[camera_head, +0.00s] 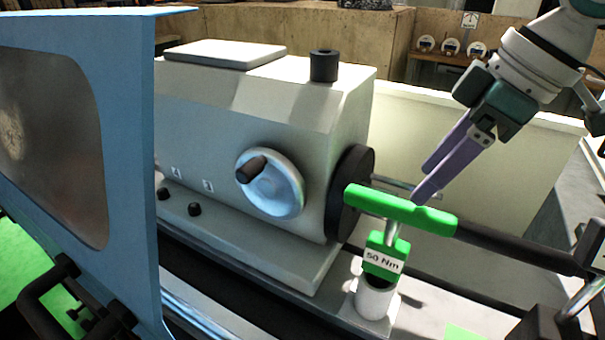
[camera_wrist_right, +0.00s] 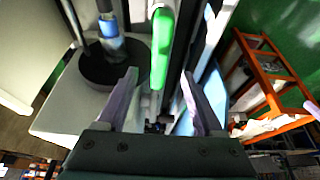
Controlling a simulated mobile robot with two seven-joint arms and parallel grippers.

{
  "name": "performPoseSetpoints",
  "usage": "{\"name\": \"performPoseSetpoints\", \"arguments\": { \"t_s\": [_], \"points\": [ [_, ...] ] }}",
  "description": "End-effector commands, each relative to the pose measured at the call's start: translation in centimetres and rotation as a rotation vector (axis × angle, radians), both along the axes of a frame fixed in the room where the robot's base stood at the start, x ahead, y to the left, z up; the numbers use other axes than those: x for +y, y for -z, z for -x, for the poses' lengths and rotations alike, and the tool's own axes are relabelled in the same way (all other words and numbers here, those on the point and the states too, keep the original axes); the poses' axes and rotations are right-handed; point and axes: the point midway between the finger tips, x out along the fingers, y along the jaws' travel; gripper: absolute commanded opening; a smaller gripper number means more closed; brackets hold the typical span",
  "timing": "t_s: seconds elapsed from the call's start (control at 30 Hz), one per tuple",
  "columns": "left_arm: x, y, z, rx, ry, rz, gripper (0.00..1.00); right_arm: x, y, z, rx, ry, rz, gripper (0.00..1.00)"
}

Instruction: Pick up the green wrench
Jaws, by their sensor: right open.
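The green wrench (camera_head: 400,208) has a green T-shaped handle bar and a green tag reading "50 Nm". It stands upright in a small white cup (camera_head: 376,300) in front of the grinder's spindle. In the right wrist view, the green bar (camera_wrist_right: 161,48) lies ahead of and between the two purple fingers. My right gripper (camera_head: 424,184) is open and empty, just above the bar in the head view; it also shows in the right wrist view (camera_wrist_right: 160,75). I cannot tell whether a finger touches the bar. My left gripper is not in view.
The white grinder headstock (camera_head: 270,110) with its black chuck (camera_head: 352,190) stands left of the wrench. A blue door (camera_head: 125,150) fills the left side. A black-ended rod (camera_head: 515,250) runs right of the wrench. An orange rack (camera_wrist_right: 262,75) shows in the wrist view.

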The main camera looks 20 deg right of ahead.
Motion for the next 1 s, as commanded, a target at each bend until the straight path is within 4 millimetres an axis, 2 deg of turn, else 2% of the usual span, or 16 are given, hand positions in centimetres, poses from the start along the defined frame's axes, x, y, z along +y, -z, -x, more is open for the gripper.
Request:
{"name": "performPoseSetpoints", "arguments": {
  "t_s": [0.47, 0.6, 0.9, 1.0],
  "points": [
    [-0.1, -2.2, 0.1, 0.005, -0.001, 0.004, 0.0, 1.6, 4.6, -1.8, 0.003, 0.0, -0.002, 0.69],
    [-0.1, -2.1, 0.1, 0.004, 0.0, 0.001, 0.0, 1.9, 6.3, -2.3, 0.002, 0.001, 0.0, 0.69],
    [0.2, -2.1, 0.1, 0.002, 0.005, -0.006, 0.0, 2.0, 6.8, -2.4, 0.0, -0.002, 0.001, 0.69],
    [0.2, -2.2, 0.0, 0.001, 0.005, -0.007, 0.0, 2.0, 6.8, -2.4, 0.0, -0.002, 0.001, 0.59]
  ]
}}
